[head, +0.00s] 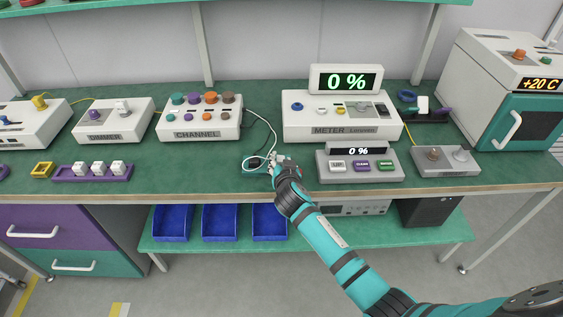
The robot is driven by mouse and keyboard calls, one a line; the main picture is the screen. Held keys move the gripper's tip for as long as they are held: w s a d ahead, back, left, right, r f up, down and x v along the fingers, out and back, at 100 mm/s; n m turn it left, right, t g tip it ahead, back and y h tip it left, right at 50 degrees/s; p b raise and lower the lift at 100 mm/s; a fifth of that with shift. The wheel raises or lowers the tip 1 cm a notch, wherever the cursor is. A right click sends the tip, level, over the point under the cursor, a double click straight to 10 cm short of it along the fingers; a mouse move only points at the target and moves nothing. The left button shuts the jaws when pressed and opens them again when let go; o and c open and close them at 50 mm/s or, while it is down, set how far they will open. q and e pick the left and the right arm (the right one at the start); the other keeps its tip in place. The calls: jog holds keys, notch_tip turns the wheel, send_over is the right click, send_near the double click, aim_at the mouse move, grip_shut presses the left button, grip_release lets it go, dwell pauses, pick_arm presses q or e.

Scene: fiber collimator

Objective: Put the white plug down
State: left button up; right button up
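The white plug is too small to make out clearly. A white cable (272,127) runs from the right side of the CHANNEL box (200,120) in a curve down to my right gripper (259,163). My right gripper is low over the green bench top, in front of the gap between the CHANNEL box and the METER box (340,120). The cable's end is at the gripper and partly hidden by it. I cannot tell whether the fingers are closed on the plug. My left gripper is not in view.
A small unit reading 0 % (360,166) stands right of my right gripper. A purple rack (93,178) with white cubes and a yellow frame (42,170) lie at left. A dark tray (428,117) and an oven (510,90) stand at right. Bench (190,175) left of the gripper is clear.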

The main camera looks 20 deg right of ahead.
jog(key=o, duration=0.4)
jog(key=v, duration=0.8)
jog(key=b+v, duration=0.1)
jog(key=v, duration=0.8)
jog(key=shift+s+a+f, duration=0.15)
jog(key=shift+s+a, duration=0.1)
